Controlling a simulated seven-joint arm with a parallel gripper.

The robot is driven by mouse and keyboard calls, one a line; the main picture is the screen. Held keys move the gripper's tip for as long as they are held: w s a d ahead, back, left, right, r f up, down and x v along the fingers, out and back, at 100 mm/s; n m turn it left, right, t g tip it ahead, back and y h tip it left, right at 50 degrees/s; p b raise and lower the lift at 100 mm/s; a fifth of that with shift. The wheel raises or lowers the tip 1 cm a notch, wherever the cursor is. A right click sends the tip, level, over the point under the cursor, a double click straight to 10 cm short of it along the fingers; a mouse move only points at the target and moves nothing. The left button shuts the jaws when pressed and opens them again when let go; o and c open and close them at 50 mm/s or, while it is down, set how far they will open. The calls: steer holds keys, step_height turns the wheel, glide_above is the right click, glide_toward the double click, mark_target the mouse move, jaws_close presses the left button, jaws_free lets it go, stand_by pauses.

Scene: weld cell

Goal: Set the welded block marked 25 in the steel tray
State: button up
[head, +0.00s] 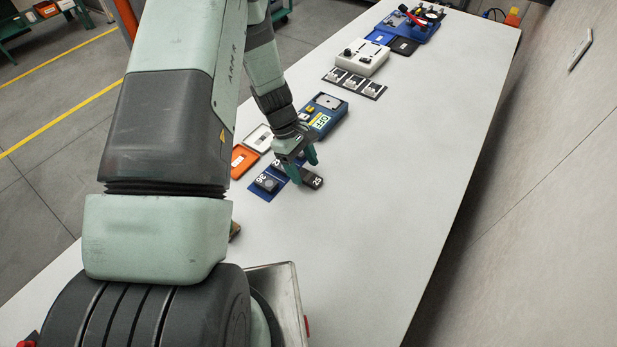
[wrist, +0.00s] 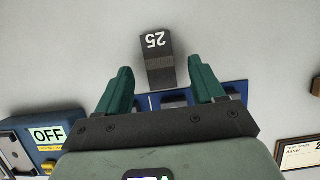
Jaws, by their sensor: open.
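The dark block marked 25 (head: 314,182) lies on the bench beside the blue mat (head: 258,194). In the wrist view the block (wrist: 157,50) is ahead of my gripper (wrist: 159,68), with its near end between the green fingers in the picture. My gripper (head: 305,172) is open and empty, low over the bench by the block; the exact height gap is unclear. A steel-coloured tray (head: 293,290) shows at the near edge beside my base, which hides much of it.
A block marked 36 (head: 266,182) lies on the blue mat. A blue device labelled OFF (head: 326,115) stands behind my gripper, with an orange tray (head: 236,168) to the left. The bench (head: 400,190) is clear on the right.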

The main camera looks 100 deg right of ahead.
steer(key=shift+x, duration=0.9)
steer(key=shift+c, duration=0.3)
jaws_close()
